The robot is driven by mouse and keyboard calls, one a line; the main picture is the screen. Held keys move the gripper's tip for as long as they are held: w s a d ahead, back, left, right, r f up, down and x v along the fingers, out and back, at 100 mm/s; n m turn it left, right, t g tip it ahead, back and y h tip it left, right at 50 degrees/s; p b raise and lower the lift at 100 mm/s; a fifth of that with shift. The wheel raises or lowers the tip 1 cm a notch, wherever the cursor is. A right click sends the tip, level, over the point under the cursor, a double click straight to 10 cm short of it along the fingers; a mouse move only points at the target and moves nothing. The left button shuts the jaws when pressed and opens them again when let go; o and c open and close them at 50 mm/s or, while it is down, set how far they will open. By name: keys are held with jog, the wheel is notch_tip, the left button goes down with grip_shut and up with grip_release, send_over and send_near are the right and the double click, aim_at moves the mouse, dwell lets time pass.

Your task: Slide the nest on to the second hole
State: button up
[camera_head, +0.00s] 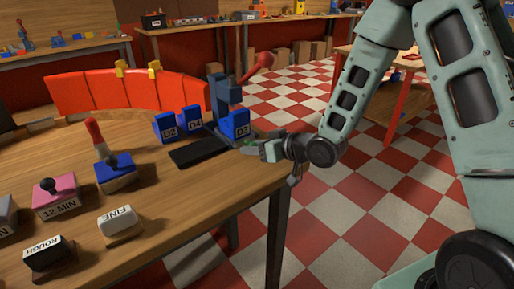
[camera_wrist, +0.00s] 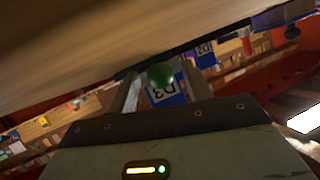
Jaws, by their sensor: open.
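A blue press (camera_head: 222,98) with a red-knobbed lever (camera_head: 262,63) stands at the table's right end, with a dark flat base plate (camera_head: 196,153) in front. Blue blocks marked D2 (camera_head: 168,127), D4 (camera_head: 192,119) and D3 (camera_head: 236,125) are around it. My gripper (camera_head: 258,150) is open at the table's right edge, just below D3. In the wrist view a green ball-shaped knob (camera_wrist: 161,75) shows between the fingers, with D3 (camera_wrist: 167,93) behind it. Contact with the knob is unclear. I cannot tell which part is the nest, and no holes are visible.
Blocks with knobs or labels, including a pink one (camera_head: 55,196), FINE (camera_head: 120,224) and ROUGH (camera_head: 48,258), occupy the near left. Bare wood (camera_head: 190,200) lies between them and the right edge.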

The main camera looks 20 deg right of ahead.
grip_shut()
jog(key=shift+w+d+p, duration=0.15)
jog(key=shift+w+d, duration=0.15)
jog(key=shift+d, duration=0.6)
jog(key=shift+w+d+p, duration=0.15)
jog(key=shift+w+d, duration=0.15)
jog(key=shift+d, duration=0.6)
grip_release()
jog(key=shift+d, duration=0.1)
jog(key=p+v, duration=0.2)
jog(key=v, duration=0.2)
jog(key=p+v, duration=0.1)
jog(key=v, duration=0.3)
jog(key=p+v, duration=0.2)
jog(key=v, duration=0.2)
jog(key=shift+r+p, duration=0.3)
jog(key=shift+r, duration=0.1)
